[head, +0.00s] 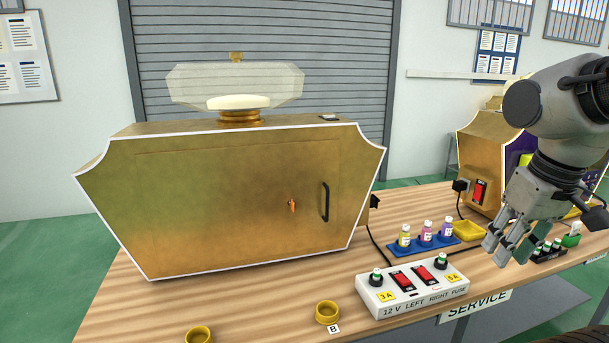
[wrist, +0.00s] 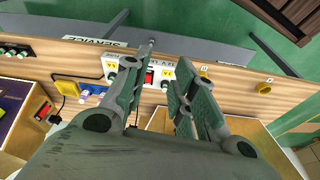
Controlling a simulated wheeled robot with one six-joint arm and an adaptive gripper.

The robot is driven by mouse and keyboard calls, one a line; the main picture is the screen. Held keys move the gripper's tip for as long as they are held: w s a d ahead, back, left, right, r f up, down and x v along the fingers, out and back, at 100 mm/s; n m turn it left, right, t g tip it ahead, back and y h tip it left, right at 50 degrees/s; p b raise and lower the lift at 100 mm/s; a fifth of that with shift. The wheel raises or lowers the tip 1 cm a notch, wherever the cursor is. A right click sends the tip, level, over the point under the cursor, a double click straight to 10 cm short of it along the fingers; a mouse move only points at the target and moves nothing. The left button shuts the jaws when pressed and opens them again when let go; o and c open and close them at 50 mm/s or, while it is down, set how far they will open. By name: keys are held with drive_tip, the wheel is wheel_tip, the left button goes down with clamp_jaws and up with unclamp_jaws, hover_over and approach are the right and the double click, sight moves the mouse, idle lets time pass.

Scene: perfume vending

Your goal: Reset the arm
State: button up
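My gripper (head: 512,243) hangs at the right of the head view, above the table's right part, in front of the second golden machine. In the wrist view my gripper (wrist: 160,95) shows its two fingers apart with nothing between them. It is open and touches nothing that I can make out. My arm comes down from the upper right of the head view.
A golden cabinet (head: 230,200) with a key and handle fills the table's left. A white fuse box (head: 412,290) stands at the front, with yellow rings (head: 328,312) left of it. A blue tray (head: 402,250) holds small bottles. A second golden machine (head: 480,150) stands right.

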drive_tip(key=shift+m+t, duration=0.8)
drive_tip(key=d+r, duration=0.1)
drive_tip(key=s+d, duration=0.1)
drive_tip(key=r, duration=0.1)
drive_tip(key=shift+s+d+r, duration=0.25)
drive_tip(key=shift+d+r, duration=0.05)
drive_tip(key=shift+d, duration=0.1)
